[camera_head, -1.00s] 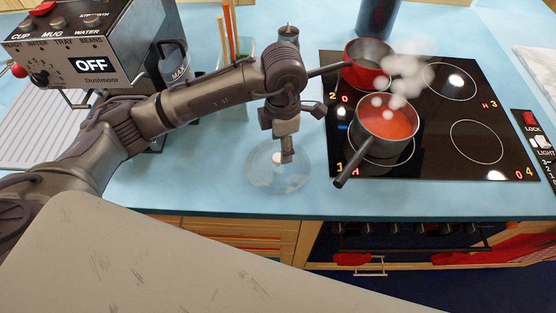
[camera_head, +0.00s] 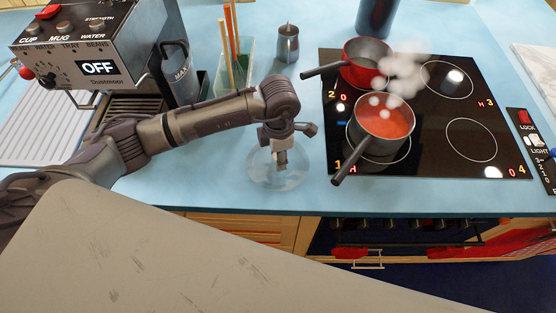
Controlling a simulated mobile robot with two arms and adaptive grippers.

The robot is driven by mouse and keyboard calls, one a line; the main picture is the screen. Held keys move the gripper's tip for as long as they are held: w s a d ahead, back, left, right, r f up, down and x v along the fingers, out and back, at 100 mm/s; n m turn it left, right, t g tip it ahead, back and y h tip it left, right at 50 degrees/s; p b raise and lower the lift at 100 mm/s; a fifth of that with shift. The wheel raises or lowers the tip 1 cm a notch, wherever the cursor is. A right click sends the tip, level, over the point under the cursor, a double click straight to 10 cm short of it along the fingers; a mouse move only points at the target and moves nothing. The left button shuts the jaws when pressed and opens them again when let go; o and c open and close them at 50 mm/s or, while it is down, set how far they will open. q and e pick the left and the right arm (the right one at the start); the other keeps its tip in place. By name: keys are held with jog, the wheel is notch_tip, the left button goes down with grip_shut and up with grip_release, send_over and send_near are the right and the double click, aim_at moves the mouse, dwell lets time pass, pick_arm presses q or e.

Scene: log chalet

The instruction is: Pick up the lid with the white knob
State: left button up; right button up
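The clear glass lid (camera_head: 262,175) lies on the light blue counter, left of the hob. Its white knob is hidden behind my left gripper. My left gripper (camera_head: 281,161) points down over the middle of the lid, with its fingertips low at the knob's place. The fingers are small and seen nearly edge-on, so I cannot tell whether they are open or closed on the knob. My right gripper is not in view.
A black hob (camera_head: 450,110) holds a steaming grey pot (camera_head: 383,128) of red liquid and a red pot (camera_head: 366,60); their handles stick out leftward. A metal jug (camera_head: 287,44), a utensil holder (camera_head: 233,72) and a coffee machine (camera_head: 110,50) stand behind my arm.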

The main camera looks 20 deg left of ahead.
pick_arm(q)
grip_shut()
jog(key=shift+r, duration=0.1)
